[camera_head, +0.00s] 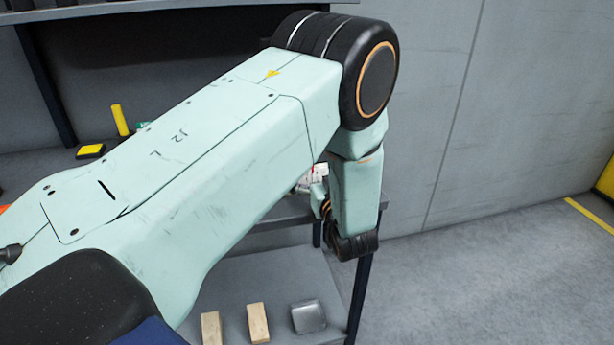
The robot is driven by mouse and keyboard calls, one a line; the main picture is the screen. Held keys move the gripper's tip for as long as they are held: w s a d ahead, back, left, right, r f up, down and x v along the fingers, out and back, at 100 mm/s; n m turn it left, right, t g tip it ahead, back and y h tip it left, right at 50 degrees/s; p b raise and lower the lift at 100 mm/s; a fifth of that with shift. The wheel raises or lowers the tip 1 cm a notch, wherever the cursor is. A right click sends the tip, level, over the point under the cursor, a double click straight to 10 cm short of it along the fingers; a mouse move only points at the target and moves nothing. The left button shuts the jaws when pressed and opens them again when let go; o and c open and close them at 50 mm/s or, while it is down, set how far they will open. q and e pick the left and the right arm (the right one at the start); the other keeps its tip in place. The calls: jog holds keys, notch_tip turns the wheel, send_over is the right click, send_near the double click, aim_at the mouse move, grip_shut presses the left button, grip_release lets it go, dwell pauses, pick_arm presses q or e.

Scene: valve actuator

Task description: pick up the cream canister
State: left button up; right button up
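My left arm, pale green with black joints, comes in from the left and fills the middle of the head view. It bends down at a black elbow joint, and its wrist hangs over the right end of a grey shelf (288,211). The fingers of my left gripper are not visible. A small whitish thing with a red mark (314,177) shows partly behind the wrist, too covered to identify. I cannot make out a cream canister for certain. My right gripper is not in view.
A yellow cylinder (120,120) and a yellow-topped black block (90,151) stand on the upper level at left. The floor at right (500,270) is clear.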

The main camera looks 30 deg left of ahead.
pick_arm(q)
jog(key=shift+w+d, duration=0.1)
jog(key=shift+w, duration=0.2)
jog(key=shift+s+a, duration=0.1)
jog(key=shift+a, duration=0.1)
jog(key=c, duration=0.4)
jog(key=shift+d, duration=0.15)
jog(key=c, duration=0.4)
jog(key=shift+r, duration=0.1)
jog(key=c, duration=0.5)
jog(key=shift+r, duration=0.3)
